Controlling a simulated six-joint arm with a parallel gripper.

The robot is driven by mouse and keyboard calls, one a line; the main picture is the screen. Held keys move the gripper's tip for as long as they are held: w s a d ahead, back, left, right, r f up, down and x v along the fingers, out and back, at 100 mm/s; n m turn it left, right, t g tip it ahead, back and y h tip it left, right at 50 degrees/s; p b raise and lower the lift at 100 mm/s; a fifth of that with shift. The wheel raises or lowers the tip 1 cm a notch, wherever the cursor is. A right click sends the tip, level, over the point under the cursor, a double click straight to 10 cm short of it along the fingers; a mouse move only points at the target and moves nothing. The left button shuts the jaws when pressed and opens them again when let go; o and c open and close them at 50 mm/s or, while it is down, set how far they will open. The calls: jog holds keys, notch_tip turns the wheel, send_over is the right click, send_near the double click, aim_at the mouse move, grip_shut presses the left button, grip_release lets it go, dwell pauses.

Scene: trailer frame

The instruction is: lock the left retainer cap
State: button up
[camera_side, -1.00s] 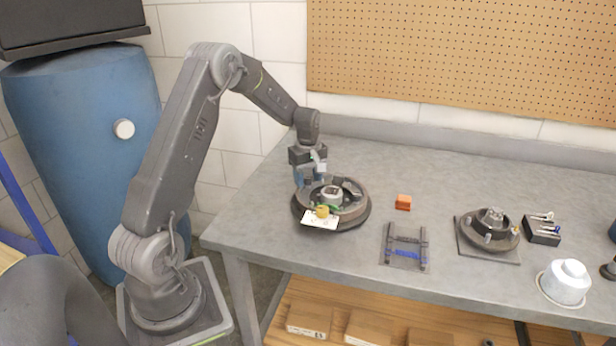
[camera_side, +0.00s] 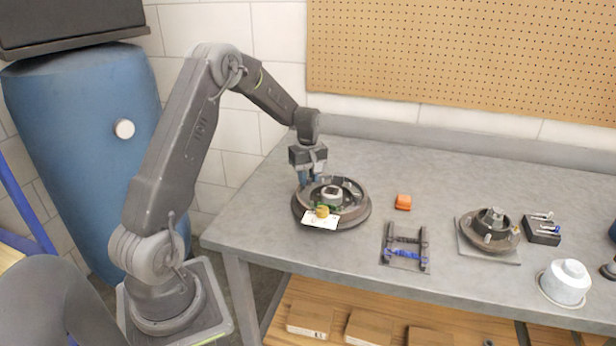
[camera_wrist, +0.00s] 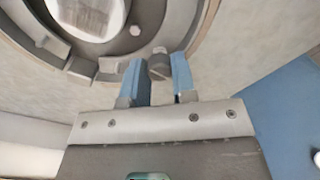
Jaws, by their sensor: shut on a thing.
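A round dark drum-like assembly (camera_side: 361,213) sits near the table's left end, with a pale hub (camera_side: 332,195) in its middle. My gripper (camera_side: 313,181) points down over the left side of this assembly. In the wrist view my gripper (camera_wrist: 158,72) has its two blue fingers on either side of a small grey round cap (camera_wrist: 159,65), near the assembly's rim (camera_wrist: 85,66). The gripper is shut on this cap. The cap is hidden by the fingers in the side view, and its locking state cannot be told.
A white card with a yellow knob (camera_side: 322,211) lies at the assembly's front. The table behind is clear.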

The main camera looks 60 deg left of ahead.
aim_at(308, 178)
jog(key=m, duration=0.8)
jog(key=shift+m, duration=0.3)
jog(key=m, duration=0.4)
jog(key=shift+m, duration=2)
jog(key=o, duration=0.9)
jog(key=shift+o, duration=0.2)
notch_tip(308, 178, up, 14)
